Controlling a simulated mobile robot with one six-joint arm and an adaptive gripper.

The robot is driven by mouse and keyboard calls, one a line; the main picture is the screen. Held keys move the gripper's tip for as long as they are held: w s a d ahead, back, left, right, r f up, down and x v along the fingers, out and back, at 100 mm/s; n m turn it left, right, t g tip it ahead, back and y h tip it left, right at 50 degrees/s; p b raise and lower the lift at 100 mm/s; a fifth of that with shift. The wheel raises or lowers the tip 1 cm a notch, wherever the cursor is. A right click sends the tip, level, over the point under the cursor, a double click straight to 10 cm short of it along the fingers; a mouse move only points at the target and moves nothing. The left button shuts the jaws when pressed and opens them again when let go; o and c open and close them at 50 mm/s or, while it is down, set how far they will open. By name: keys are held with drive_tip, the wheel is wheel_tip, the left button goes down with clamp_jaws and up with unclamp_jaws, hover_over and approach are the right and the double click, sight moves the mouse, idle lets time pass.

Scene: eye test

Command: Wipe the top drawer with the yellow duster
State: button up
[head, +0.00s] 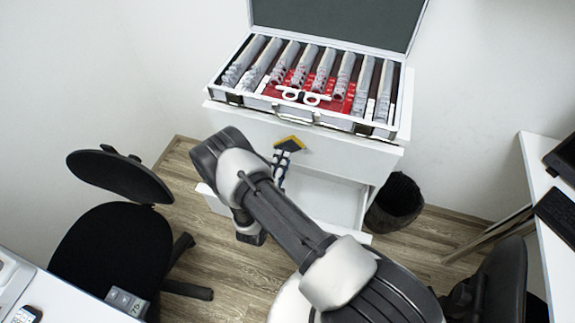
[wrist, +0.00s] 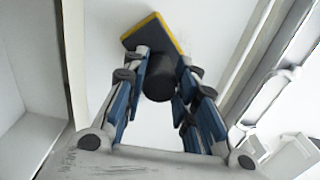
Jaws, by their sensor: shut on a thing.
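The yellow duster (head: 290,144) has a dark pad with a yellow edge. It shows in front of the white cabinet's upper front, which looks like the top drawer (head: 345,153). My gripper (head: 280,163) is shut on the duster. In the wrist view the blue-sided fingers of my gripper (wrist: 162,75) close around the duster's dark round handle, and the tilted pad (wrist: 155,36) lies beyond the fingertips against a white surface. I cannot tell whether the pad touches that surface. A lower drawer (head: 335,197) stands pulled out, partly hidden by my arm.
An open lens case (head: 305,115) with several rows of lenses sits on the cabinet. A black bin (head: 396,203) stands right of the cabinet. A black chair (head: 115,240) is at left, and a white desk (head: 545,190) is at right. Wooden floor shows between them.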

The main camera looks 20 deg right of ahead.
drive_tip(key=shift+a+r, duration=0.15)
drive_tip(key=shift+a, duration=0.05)
drive_tip(key=shift+d, duration=0.1)
drive_tip(key=s+d, duration=0.3)
drive_tip(key=d, duration=0.2)
drive_tip(key=shift+s+p, duration=0.15)
drive_tip(key=shift+p, duration=0.15)
idle(0.3)
drive_tip(key=shift+w+a, duration=0.6)
drive_tip(key=shift+a, duration=0.25)
drive_tip(key=shift+w+a, duration=0.55)
drive_tip(key=shift+a, duration=0.25)
drive_tip(key=shift+w+a, duration=0.6)
drive_tip(key=shift+a, duration=0.25)
drive_tip(key=shift+s, duration=0.1)
drive_tip(key=shift+v, duration=2.95)
